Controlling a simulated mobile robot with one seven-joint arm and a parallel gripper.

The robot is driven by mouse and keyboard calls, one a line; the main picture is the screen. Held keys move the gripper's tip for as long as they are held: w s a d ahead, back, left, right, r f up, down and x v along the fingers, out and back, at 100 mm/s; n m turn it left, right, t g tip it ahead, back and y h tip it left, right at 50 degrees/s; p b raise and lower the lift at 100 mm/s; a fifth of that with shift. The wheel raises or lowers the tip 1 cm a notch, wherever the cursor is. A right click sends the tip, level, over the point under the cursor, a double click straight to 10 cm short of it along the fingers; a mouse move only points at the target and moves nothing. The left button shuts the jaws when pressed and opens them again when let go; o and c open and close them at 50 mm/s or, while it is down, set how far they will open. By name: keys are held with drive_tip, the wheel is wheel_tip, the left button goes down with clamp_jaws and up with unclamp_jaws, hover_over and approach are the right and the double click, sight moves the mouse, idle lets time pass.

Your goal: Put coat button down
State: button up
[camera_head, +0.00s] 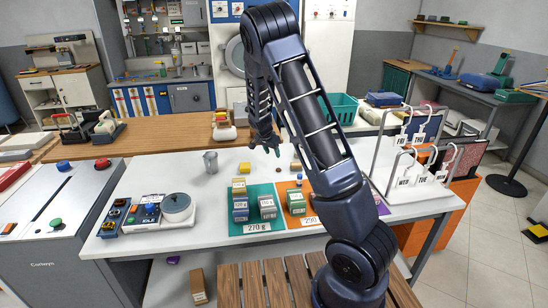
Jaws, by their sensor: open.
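My arm reaches up and over the white table (165,170), with my gripper (265,151) pointing down above its back part. The gripper is open, and I see nothing between its fingers. I cannot make out the coat button for certain at this size. Small items lie on the table near the gripper: a yellow block (244,168) to its left and a tiny dark blue piece (299,177) to its lower right. My arm hides part of the table to the right.
A green mat (236,222) and an orange mat (311,215) hold small boxes. A grey metal cup (210,162) stands left of the gripper. A round scale (177,207) is at front left. White wire racks (412,185) stand at right. Bare table lies around the cup.

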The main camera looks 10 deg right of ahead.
drive_tip(key=s+d+r+n+y, duration=0.2)
drive_tip(key=s+d+r, duration=0.2)
drive_tip(key=s+r, duration=0.65)
drive_tip(key=s+d+r+n+y, duration=0.15)
drive_tip(key=s+d+r, duration=0.25)
drive_tip(key=s+r, duration=0.6)
drive_tip(key=s+d+r+n, duration=0.1)
drive_tip(key=s+r+n, duration=0.1)
drive_tip(key=s, duration=0.9)
drive_tip(key=s+d+r+n+t, duration=0.1)
drive_tip(key=s+r+n, duration=0.2)
drive_tip(key=s, duration=0.9)
wheel_tip(320, 180, up, 2)
drive_tip(key=shift+r, duration=0.25)
